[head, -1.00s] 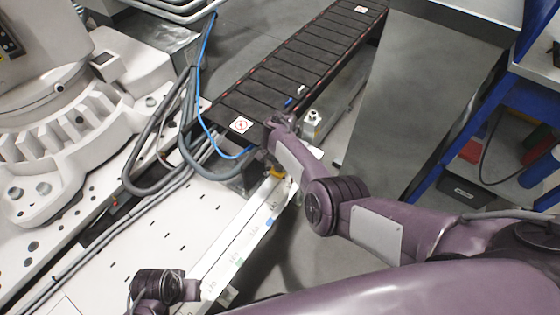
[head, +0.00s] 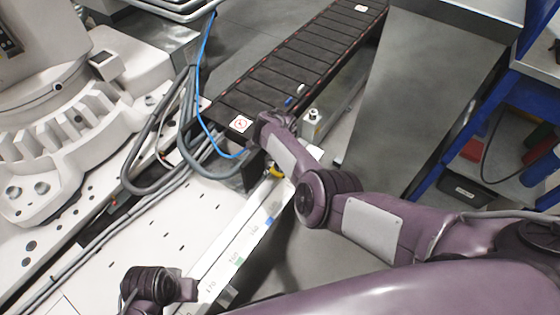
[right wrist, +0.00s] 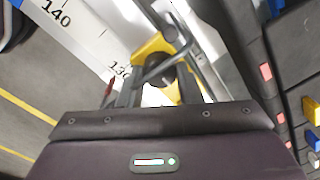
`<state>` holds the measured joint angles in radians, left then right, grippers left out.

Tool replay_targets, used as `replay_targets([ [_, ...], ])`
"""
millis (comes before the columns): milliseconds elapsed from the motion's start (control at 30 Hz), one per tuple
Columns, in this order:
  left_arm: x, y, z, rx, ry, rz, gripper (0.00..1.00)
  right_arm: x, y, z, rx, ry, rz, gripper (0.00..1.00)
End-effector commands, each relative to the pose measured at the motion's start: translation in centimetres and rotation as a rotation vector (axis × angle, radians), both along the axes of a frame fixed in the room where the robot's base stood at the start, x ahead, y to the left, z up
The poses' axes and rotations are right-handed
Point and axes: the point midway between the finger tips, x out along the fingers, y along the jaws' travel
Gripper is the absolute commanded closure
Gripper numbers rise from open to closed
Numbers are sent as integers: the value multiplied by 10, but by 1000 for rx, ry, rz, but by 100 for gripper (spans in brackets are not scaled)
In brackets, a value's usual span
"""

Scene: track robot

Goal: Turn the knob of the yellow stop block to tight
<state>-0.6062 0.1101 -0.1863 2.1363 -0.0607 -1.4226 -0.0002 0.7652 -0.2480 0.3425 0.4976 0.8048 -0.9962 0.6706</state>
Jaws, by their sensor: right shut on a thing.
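The yellow stop block (right wrist: 152,48) sits on the white scale rail, near the top middle of the right wrist view. Its dark knob (right wrist: 161,75) is between the fingers of my right gripper (right wrist: 158,94), which is shut on it. In the head view only a small yellow part of the block (head: 276,171) shows beside my right wrist. My right gripper's fingers are hidden there. A dark joint of my left arm shows at the lower left of the head view, but its gripper fingers do not show. I cannot read any tight mark on the knob.
The white rail (head: 236,246) carries printed numbers. A black segmented track (head: 290,68) runs to the back right. A blue cable (head: 203,92) and grey hoses (head: 148,140) lie left of my right wrist. A grey metal cabinet (head: 425,80) stands to the right.

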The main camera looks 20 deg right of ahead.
Motion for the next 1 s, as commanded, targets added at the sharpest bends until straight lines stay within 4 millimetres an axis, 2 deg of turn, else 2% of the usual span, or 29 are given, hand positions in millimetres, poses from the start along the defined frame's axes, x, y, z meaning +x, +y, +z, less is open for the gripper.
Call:
replay_targets([
  [333,0,0,-1,2,2,-2,64,0,0,0,-1,-1,-1,91],
  [367,0,0,-1,2,2,-3,64,0,0,0,-1,-1,-1,64],
  [500,2,0,-1,3,-2,-3,64,0,0,0,-1,-1,0,46],
  [1000,2,1,-2,5,-2,-4,64,0,0,0,0,0,5,46],
])
